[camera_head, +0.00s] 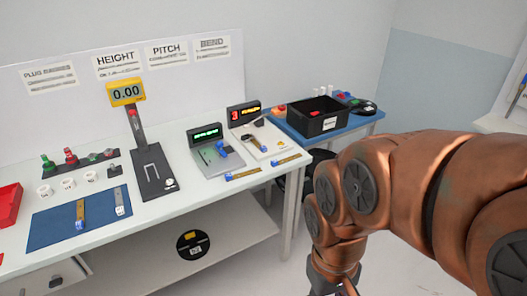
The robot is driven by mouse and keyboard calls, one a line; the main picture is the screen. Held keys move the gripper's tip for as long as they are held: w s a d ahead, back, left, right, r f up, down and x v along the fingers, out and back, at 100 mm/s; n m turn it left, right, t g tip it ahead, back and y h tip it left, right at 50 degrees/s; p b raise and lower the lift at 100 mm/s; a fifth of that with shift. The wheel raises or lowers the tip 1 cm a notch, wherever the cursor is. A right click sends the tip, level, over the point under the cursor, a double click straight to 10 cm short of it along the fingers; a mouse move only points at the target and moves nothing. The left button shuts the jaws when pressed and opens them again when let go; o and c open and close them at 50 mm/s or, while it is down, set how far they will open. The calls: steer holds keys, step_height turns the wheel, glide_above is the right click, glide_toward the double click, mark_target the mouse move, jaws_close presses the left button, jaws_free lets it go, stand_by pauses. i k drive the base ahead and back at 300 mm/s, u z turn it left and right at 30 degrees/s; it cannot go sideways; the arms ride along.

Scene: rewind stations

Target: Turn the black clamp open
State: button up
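A small black part (247,138) sits on the white base plate (268,147) of the station under the label BEND. It may be the black clamp, but it is too small to tell, and I cannot tell whether it is open or shut. A tan piece lies close to it. My copper-coloured arm fills the right side and bends down to the bottom edge, in front of and to the right of the white table. My gripper's fingers are out of the picture below.
The PITCH station (212,151) with a green display stands left of the BEND station's red display (244,114). Further left is the HEIGHT gauge (151,178). A black bin (318,117) stands on a blue table behind. A black reel (193,244) lies on the lower shelf.

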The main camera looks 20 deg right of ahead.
mark_target(245, 137)
steer(key=u, duration=0.05)
steer(key=i, duration=1.25)
steer(key=u, duration=0.6)
